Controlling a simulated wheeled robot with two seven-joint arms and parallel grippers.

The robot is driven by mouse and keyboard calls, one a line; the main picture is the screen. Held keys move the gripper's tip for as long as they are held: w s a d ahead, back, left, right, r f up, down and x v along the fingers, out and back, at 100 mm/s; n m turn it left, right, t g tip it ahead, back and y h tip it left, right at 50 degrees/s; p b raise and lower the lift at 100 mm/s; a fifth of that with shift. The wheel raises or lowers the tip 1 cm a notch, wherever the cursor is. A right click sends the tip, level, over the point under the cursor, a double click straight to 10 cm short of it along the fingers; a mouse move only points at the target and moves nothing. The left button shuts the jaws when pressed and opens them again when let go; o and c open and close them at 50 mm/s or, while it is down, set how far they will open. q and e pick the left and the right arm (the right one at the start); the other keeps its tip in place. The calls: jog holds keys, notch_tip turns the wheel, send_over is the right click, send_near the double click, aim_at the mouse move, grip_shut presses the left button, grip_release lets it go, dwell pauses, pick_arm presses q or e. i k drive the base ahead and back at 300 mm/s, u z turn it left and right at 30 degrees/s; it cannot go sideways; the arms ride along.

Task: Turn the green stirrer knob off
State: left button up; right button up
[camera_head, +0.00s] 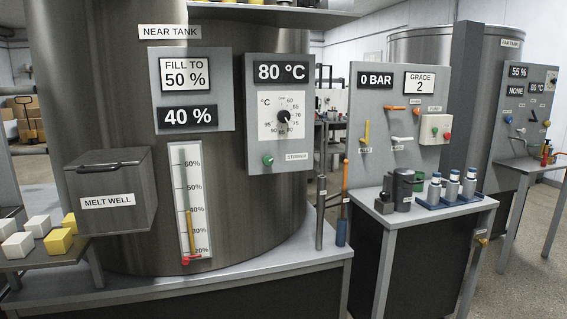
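The green stirrer knob (268,160) sits low on the left of the grey control panel (250,110), which is mounted on the near tank. A label reading STIRRER (297,156) is to its right. The knob is too small to tell which way it is turned. Above it on the same panel are a black temperature dial (283,117) and a display reading 80 °C (281,72). Neither of my grippers shows in this view.
The melt well box (110,190) juts out left of the panel, beside white and yellow blocks (40,238). Upright tools (343,205) stand right of the panel. A side table (430,215) holds a dark device and several bottles. The space before the knob looks clear.

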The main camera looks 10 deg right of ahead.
aim_at(268, 161)
jog(key=i, duration=1.2)
jog(key=u, duration=0.55)
